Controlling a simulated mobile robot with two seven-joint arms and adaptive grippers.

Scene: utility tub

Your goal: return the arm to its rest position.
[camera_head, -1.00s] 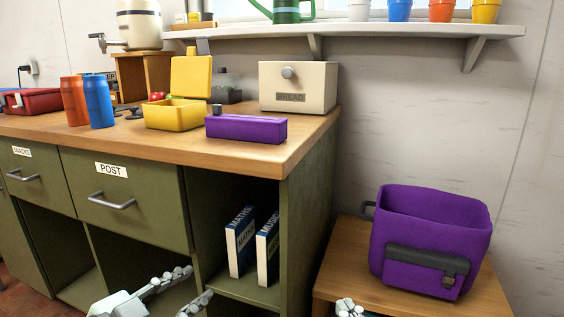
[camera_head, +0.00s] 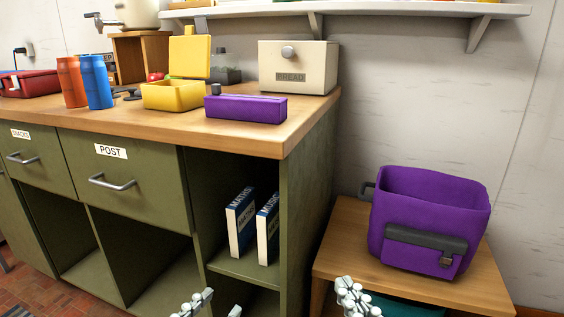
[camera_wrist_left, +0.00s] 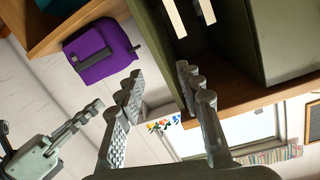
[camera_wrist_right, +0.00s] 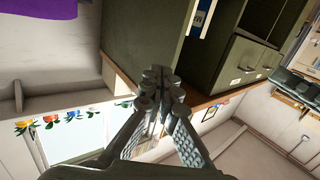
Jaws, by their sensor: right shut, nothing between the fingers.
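My left gripper (camera_head: 215,308) is at the bottom edge of the head view, in front of the green cabinet. It is open and empty, with its fingers spread apart in the left wrist view (camera_wrist_left: 163,92). My right gripper (camera_head: 352,300) is at the bottom of the head view, by the low wooden stand. Its fingers meet with nothing between them in the right wrist view (camera_wrist_right: 162,80). Both grippers look clear of the furniture, though their distance from it is hard to judge. Most of both arms is out of the head view.
The green cabinet (camera_head: 308,200) has open cubbies with upright books (camera_head: 240,222). Its wooden top holds a purple case (camera_head: 245,108), a yellow lunchbox (camera_head: 172,97), bottles and a bread bin (camera_head: 298,68). A purple bag (camera_head: 425,215) sits on the wooden stand (camera_head: 340,240).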

